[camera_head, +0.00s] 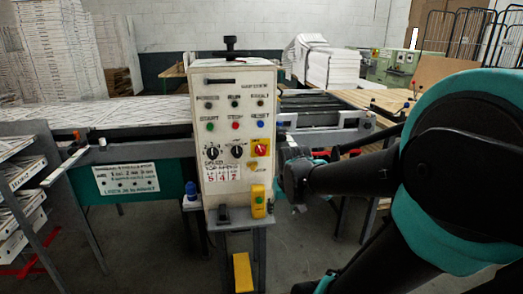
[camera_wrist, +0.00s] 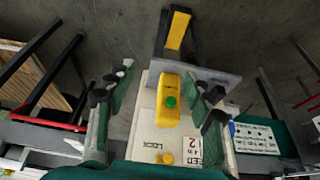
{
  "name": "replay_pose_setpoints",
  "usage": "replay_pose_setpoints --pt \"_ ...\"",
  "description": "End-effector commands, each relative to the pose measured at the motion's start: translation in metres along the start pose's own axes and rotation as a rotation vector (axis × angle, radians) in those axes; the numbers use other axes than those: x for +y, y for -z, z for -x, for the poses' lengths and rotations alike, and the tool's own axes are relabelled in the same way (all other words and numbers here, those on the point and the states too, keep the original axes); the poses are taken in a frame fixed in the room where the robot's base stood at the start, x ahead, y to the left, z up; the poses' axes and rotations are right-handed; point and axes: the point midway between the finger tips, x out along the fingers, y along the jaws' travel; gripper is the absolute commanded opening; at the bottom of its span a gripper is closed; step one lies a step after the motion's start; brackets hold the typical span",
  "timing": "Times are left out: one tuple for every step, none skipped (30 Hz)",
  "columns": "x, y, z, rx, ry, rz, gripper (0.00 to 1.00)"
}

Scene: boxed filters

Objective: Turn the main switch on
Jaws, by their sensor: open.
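The main switch (camera_head: 261,148) is a red and yellow rotary knob on the lower right of the white control box front (camera_head: 222,110). My gripper (camera_head: 295,182) is to the right of the box and below the switch in the head view, apart from it. In the wrist view my gripper (camera_wrist: 163,88) has its fingers spread and nothing between them is held. Beyond the fingers are the box's lower front (camera_wrist: 150,130) and a yellow button box with a green button (camera_wrist: 168,100). A small yellow part (camera_wrist: 166,158) shows near the word LOCK. I cannot make out the red switch there.
The yellow button box (camera_head: 257,200) stands on a ledge below the control box. Two black dials (camera_head: 225,152) sit left of the switch. Rails (camera_head: 340,122) lie behind right.

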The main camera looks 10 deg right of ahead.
Motion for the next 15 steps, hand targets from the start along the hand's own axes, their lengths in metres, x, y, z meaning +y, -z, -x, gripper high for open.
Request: replay_pose_setpoints --pt "-0.003 0.034 0.016 0.002 0.0 0.002 0.53" --pt "-0.004 0.051 0.025 0.002 0.0 0.001 0.53" --pt "-0.006 0.073 0.037 0.004 0.0 0.001 0.53" --pt "-0.008 0.089 0.047 0.005 0.0 0.001 0.53" --pt "-0.01 0.105 0.057 0.005 0.0 0.002 0.53" --pt "-0.013 0.126 0.072 0.007 0.0 0.002 0.53" --pt "-0.015 0.14 0.082 0.008 0.0 0.003 0.53" --pt "-0.016 0.154 0.093 0.008 -0.001 0.003 0.53" --pt "-0.019 0.172 0.108 0.01 -0.001 0.002 0.53" --pt "-0.021 0.184 0.119 0.01 -0.001 0.002 0.53" --pt "-0.022 0.195 0.129 0.011 -0.002 0.002 0.53" --pt "-0.025 0.208 0.142 0.012 -0.002 0.002 0.53" --pt "-0.026 0.217 0.151 0.013 -0.002 0.003 0.53" --pt "-0.028 0.225 0.16 0.013 -0.002 0.003 0.53" --pt "-0.029 0.233 0.17 0.014 -0.002 0.003 0.53"
